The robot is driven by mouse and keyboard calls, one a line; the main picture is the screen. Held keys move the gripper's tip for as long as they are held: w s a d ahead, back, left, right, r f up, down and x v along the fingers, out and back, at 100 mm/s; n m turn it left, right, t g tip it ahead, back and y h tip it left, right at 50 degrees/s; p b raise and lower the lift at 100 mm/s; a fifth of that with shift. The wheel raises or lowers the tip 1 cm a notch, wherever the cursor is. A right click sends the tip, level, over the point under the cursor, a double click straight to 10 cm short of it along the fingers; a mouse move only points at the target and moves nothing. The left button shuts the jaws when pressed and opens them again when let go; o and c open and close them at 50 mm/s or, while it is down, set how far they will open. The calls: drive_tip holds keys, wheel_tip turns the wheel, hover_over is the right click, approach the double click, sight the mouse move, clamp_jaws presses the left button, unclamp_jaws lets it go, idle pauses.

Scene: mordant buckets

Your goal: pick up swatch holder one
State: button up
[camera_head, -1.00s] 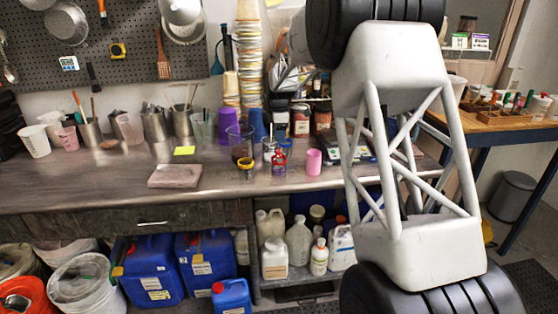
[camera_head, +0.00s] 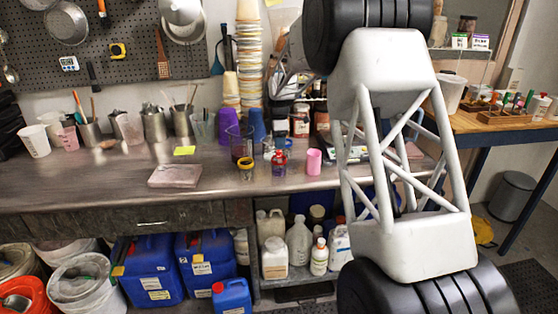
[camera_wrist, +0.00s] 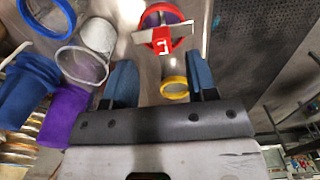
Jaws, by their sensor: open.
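No label reading "swatch holder one" can be read. A small red-ringed holder (camera_wrist: 177,43) with a pale bar and a red tag across it lies ahead of my gripper in the wrist view; a red holder (camera_head: 279,163) stands on the bench in the head view. A yellow-ringed cup (camera_wrist: 175,88) shows between my fingers, nearer the right one; it also stands on the bench in the head view (camera_head: 246,168). My gripper (camera_wrist: 161,82) is open, with two blue fingers apart and nothing visibly held. Whether the yellow ring is below the fingertips or level with them I cannot tell.
A purple cup (camera_wrist: 62,118), a blue cup (camera_wrist: 25,88), a clear cup (camera_wrist: 82,66) and a blue-ringed cup (camera_wrist: 46,14) crowd the left of the wrist view. A pink cup (camera_head: 314,160) and a flat slab (camera_head: 175,175) are on the bench. The front bench strip is clear.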

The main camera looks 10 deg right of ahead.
sight(279, 151)
drive_tip(key=shift+s+f, duration=0.15)
drive_tip(key=shift+f, duration=2.4)
clamp_jaws()
